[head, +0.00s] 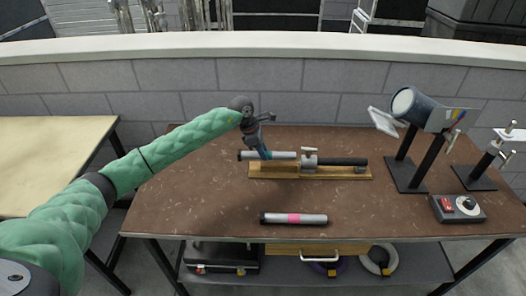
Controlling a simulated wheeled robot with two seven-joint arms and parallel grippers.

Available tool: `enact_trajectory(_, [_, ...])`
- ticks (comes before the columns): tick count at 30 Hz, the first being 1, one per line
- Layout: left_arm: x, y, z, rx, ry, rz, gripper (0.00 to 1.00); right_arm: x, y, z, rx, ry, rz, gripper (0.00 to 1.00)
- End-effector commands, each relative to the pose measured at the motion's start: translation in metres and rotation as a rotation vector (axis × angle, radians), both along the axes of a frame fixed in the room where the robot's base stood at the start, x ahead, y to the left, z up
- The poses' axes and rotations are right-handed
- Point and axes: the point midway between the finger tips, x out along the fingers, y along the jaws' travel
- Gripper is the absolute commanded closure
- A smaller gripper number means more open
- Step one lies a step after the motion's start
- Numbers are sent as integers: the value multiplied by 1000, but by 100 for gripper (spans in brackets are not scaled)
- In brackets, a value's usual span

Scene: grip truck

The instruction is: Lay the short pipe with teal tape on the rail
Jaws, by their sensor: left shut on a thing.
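A teal patch shows at the grip, partly hidden by the fingers. The pipe is level and lines up lengthwise with the left part of the rail (310,172), a wooden board with a small metal clamp (309,158) and a black rod (342,162) on its right half. The pipe's right end is close to the clamp. I cannot tell whether the pipe touches the rail. My right gripper is out of view.
A silver pipe with pink tape (293,218) lies near the front of the brown table (200,200). A lamp-like device on a black stand (408,165), another stand (476,175) and a control box (458,208) are at the right. The table's left front is clear.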

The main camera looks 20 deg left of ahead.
Motion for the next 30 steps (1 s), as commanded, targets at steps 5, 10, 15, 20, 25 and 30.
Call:
enact_trajectory(5, [0,0,-6,-1,-1,0,100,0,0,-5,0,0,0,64])
enact_trajectory(10, [0,0,-10,-1,-1,0,100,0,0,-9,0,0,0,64])
enact_trajectory(15, [0,0,-12,-1,-1,0,100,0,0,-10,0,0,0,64])
enact_trajectory(20, [0,0,-12,-1,-1,0,100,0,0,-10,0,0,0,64])
enact_trajectory(25, [0,0,-12,0,-1,0,100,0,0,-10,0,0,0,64])
enact_trajectory(30, [0,0,-13,0,-1,0,100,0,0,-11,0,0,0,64])
